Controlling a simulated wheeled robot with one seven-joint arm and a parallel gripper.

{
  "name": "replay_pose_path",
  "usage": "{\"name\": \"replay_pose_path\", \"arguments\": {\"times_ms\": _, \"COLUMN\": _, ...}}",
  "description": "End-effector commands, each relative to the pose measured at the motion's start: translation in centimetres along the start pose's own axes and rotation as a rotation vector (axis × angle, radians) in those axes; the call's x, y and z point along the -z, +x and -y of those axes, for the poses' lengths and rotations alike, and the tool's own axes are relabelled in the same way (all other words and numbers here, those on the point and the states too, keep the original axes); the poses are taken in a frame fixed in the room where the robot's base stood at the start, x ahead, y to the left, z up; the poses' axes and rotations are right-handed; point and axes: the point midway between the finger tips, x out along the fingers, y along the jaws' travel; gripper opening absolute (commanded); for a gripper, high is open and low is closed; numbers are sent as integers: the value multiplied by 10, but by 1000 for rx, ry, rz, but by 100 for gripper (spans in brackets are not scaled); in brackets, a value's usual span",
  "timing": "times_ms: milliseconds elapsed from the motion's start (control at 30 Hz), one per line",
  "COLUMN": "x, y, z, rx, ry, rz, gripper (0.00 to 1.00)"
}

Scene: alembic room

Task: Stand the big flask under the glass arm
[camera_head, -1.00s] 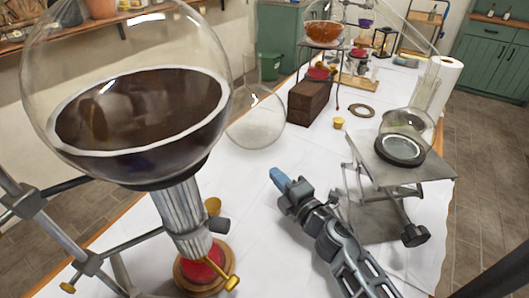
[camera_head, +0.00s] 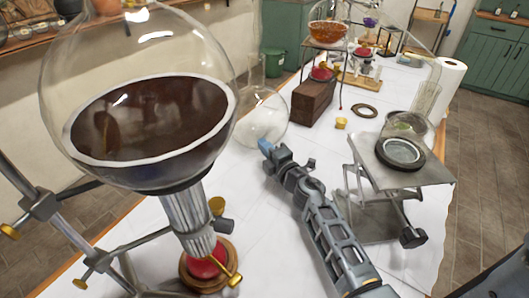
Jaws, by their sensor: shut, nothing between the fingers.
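A clear round-bottomed flask (camera_head: 264,122) with an upright neck stands on the white-covered table, left of centre. A second clear glass vessel (camera_head: 408,126) sits on a dark ring on a metal lab jack (camera_head: 430,172) at right. A thin glass tube, perhaps the glass arm (camera_head: 418,45), slopes down toward the jack from the top edge; its upper end is out of view. I cannot tell for certain which flask is the big one. My gripper (camera_head: 268,148) is shut and empty, its blue tips just in front of the left flask; I cannot tell whether they touch.
A large glass globe of dark liquid (camera_head: 150,130) fills the left foreground above a red burner (camera_head: 205,262), beside metal stand rods. A wooden block (camera_head: 313,100), a small yellow cup (camera_head: 341,123) and a dark ring (camera_head: 365,111) lie behind my gripper.

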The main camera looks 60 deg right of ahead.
Motion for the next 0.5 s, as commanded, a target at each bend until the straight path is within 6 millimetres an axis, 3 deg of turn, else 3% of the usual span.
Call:
{"name": "replay_pose_path", "arguments": {"times_ms": 367, "x": -2, "y": 2, "z": 0, "rx": 1, "ry": 0, "rz": 0, "gripper": 0}}
{"name": "replay_pose_path", "arguments": {"times_ms": 500, "x": -14, "y": 13, "z": -1, "rx": 1, "ry": -3, "rz": 1, "gripper": 0}}
